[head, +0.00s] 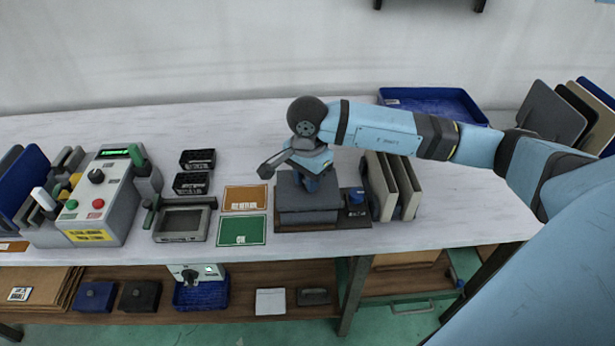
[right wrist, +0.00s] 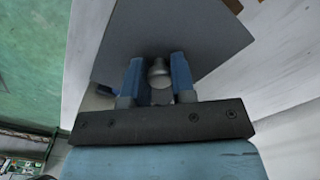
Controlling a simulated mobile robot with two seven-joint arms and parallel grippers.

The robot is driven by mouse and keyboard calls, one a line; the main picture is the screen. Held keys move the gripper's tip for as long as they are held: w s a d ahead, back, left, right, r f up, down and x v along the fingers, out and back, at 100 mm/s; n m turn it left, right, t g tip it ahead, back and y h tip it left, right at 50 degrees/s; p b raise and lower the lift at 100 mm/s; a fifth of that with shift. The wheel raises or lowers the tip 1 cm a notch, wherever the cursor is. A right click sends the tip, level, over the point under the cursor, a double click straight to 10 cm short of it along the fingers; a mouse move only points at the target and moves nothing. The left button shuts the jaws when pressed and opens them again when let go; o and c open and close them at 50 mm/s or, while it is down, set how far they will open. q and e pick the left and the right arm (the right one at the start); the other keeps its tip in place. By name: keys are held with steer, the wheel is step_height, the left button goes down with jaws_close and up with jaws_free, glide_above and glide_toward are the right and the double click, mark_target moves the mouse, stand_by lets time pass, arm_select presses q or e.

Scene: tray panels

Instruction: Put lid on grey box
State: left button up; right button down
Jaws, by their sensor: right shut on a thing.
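The grey box (head: 307,217) sits on a dark tray panel near the front edge of the table, right of the green card. A dark grey lid (head: 296,192) with a knob is at the top of the box; whether it rests fully on the box I cannot tell. My right gripper (head: 312,184) reaches down over it and is shut on the lid's knob. In the right wrist view the two blue fingers (right wrist: 157,80) stand either side of the round knob (right wrist: 159,72), with the flat grey lid (right wrist: 200,35) beyond. My left gripper is not in view.
A small dark box with a blue knob (head: 356,196) is just right of the grey box. Upright beige panels (head: 392,185) stand close to its right. Orange (head: 245,198) and green (head: 242,230) cards lie to the left. A blue tray (head: 432,103) is behind.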

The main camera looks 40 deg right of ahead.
stand_by(0.3)
stand_by(0.4)
stand_by(0.4)
steer(key=shift+b, duration=0.45)
steer(key=c, duration=0.5)
jaws_free()
steer(key=shift+c, duration=0.2)
steer(key=shift+r, duration=0.15)
